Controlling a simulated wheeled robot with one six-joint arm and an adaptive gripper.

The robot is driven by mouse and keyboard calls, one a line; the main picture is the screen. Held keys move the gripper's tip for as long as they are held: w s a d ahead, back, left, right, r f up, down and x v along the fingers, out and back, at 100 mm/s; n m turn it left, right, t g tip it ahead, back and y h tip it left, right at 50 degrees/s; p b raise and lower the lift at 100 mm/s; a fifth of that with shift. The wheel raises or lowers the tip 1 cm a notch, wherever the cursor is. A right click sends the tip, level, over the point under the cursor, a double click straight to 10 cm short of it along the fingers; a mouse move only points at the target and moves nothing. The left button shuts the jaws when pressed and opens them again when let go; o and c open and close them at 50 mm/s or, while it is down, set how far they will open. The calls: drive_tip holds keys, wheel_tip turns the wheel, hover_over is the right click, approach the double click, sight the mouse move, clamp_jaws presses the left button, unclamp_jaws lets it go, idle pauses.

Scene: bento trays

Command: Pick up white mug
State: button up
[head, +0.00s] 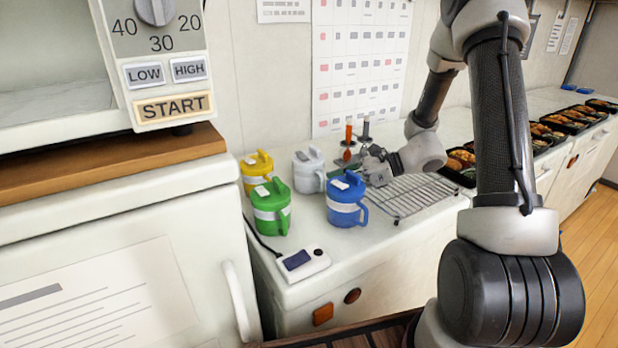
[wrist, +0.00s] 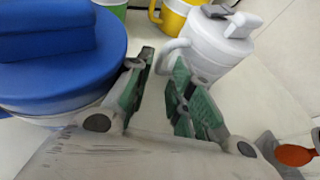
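The white mug (head: 308,178) stands upright on the white counter, behind the blue mug, with its lid on. In the wrist view the white mug (wrist: 218,48) is at top centre, with its handle toward my gripper. My gripper (wrist: 163,62) is open and empty. Its green-padded fingers point at the handle, with the fingertips close to it; whether they touch it I cannot tell. In the head view my gripper (head: 362,160) is to the right of the white mug, behind the blue mug, which partly hides the fingers.
The blue mug (head: 346,206) stands close beside my gripper, large at left in the wrist view (wrist: 60,60). A green mug (head: 270,212) and yellow mug (head: 255,173) stand to the left. A wire rack (head: 415,197) lies to the right. An orange-topped item (wrist: 295,155) is near the gripper's right.

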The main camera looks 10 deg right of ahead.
sight(311, 176)
drive_tip(key=x, duration=0.2)
drive_tip(key=shift+w+a+f, duration=0.1)
drive_tip(key=shift+a+f, duration=0.05)
drive_tip(key=shift+a, duration=0.05)
clamp_jaws()
